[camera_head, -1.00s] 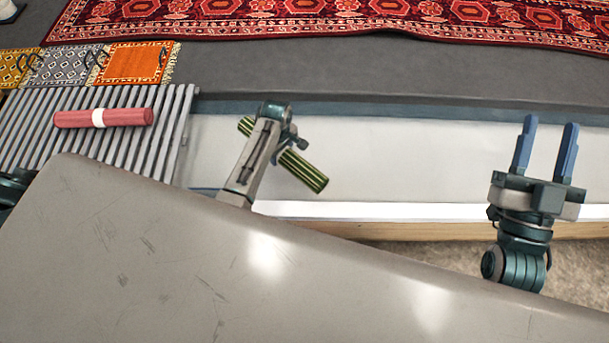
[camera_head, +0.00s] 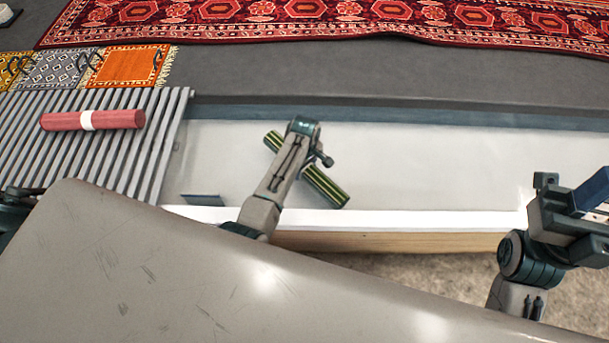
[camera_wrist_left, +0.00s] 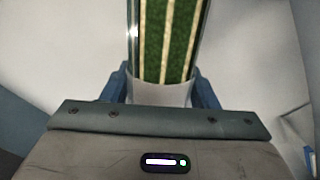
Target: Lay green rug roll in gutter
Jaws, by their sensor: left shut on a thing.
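The green rug roll (camera_head: 327,187) has pale stripes and lies slantwise in the head view, over the pale gutter (camera_head: 440,165). I cannot tell whether it touches the gutter floor. My left gripper (camera_wrist_left: 163,92) is shut around the roll's white band (camera_wrist_left: 160,94) in the left wrist view. In the head view my left wrist hides the roll's middle. My right gripper (camera_head: 590,205) is at the right edge, in front of the gutter and away from the roll. Its fingers are partly cut off by the frame.
A slatted grate (camera_head: 145,160) covers the left end, with a red rug roll (camera_head: 115,120) on it. A small dark plate (camera_head: 203,200) stands in the gutter near the grate. A red patterned rug (camera_head: 400,18) and an orange rug (camera_head: 127,66) lie beyond. The gutter's right part is clear.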

